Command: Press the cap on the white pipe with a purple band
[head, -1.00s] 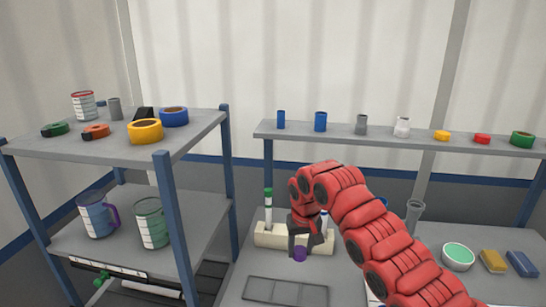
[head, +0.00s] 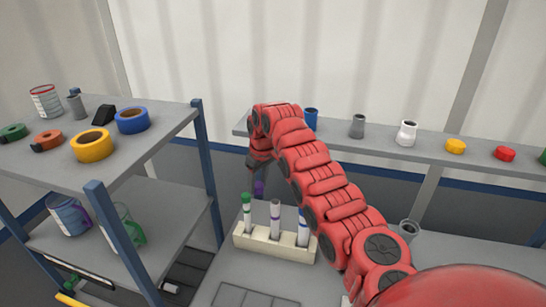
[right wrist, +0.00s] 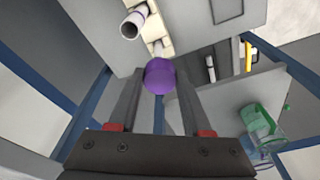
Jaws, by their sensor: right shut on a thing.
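The white pipe with a purple band (head: 275,219) stands upright in the middle of a cream rack (head: 242,242), between a green-topped pipe (head: 246,208) and a blue-banded pipe (head: 303,229). My right gripper (head: 259,178) is shut on a purple cap (head: 259,188), held behind and above the rack, to the upper left of the purple-banded pipe and apart from it. In the right wrist view the purple cap (right wrist: 160,76) sits between the fingertips. An open white pipe end (right wrist: 132,25) shows beyond it; its band is unclear. My left gripper is out of view.
A shelf unit (head: 165,133) with tape rolls and mugs stands at the left, close to my right gripper. A wall shelf (head: 385,141) with pipe pieces and coloured caps runs behind my right arm. A flat grey grid tray (head: 250,297) lies in front of the rack.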

